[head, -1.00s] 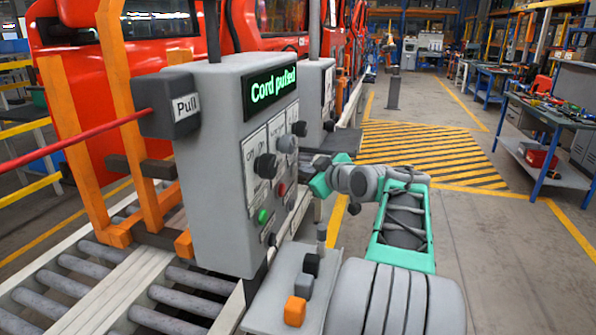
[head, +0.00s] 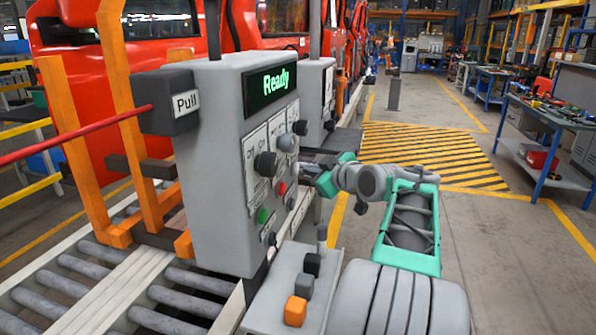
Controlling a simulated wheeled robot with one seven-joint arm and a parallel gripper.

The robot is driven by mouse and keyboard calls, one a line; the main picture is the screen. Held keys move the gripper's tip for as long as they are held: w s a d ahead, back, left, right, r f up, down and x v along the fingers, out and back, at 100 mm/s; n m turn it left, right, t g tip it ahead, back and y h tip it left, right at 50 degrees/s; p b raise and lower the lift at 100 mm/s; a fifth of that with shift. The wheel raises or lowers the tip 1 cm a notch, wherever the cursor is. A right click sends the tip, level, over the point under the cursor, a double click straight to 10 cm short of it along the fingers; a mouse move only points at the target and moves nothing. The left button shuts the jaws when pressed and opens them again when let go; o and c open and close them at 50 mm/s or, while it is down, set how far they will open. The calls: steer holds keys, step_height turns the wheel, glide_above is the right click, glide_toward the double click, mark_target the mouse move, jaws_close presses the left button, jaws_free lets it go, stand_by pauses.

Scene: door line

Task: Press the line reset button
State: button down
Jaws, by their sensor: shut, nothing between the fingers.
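The grey control box (head: 222,165) stands at the left of centre, with its display (head: 269,84) reading "Ready" in green. Its front panel carries black knobs (head: 265,164), a grey round knob (head: 287,143), a red button (head: 281,188) and a green button (head: 262,215). The small labels are too blurred to tell which control is the line reset button. My gripper (head: 307,173) is shut and empty, just right of the panel near the red button. I cannot tell whether its tips touch the panel.
A red cord (head: 75,136) runs left from the "Pull" housing (head: 168,103). Roller conveyor (head: 90,270) and orange posts (head: 120,120) stand at the left. A second grey box (head: 317,95) is behind. A workbench (head: 560,120) is at the right; striped floor (head: 430,150) is clear.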

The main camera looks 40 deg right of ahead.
steer(key=shift+s+d, duration=0.1)
steer(key=shift+s, duration=0.05)
steer(key=s+d, duration=0.1)
steer(key=s, duration=0.1)
steer(key=s+d, duration=0.2)
steer(key=shift+b, duration=0.3)
steer(key=shift+w, duration=0.1)
stand_by(0.7)
